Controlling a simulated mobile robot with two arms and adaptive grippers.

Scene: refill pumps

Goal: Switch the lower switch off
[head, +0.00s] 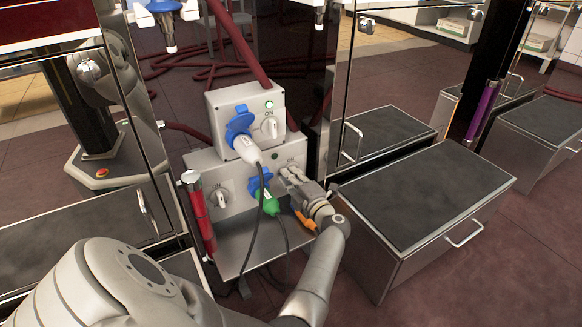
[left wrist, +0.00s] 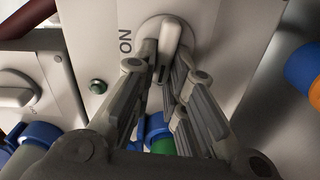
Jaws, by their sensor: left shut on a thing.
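The lower grey switch box (head: 236,212) has a white rotary knob at its right, with an ON label. My left gripper (head: 292,176) is at this knob. In the left wrist view, the gripper's two fingers are closed around the white knob (left wrist: 170,38), one on each side. The ON label (left wrist: 126,42) is left of the knob. A small green lamp (left wrist: 98,86) near it looks dark; it also shows on the lower box in the head view (head: 275,156). My right gripper is not in view.
A green plug (head: 270,205) and black cables hang beside my gripper. A steel cabinet (head: 420,200) stands right of my forearm. Another knob (head: 221,198) is at left.

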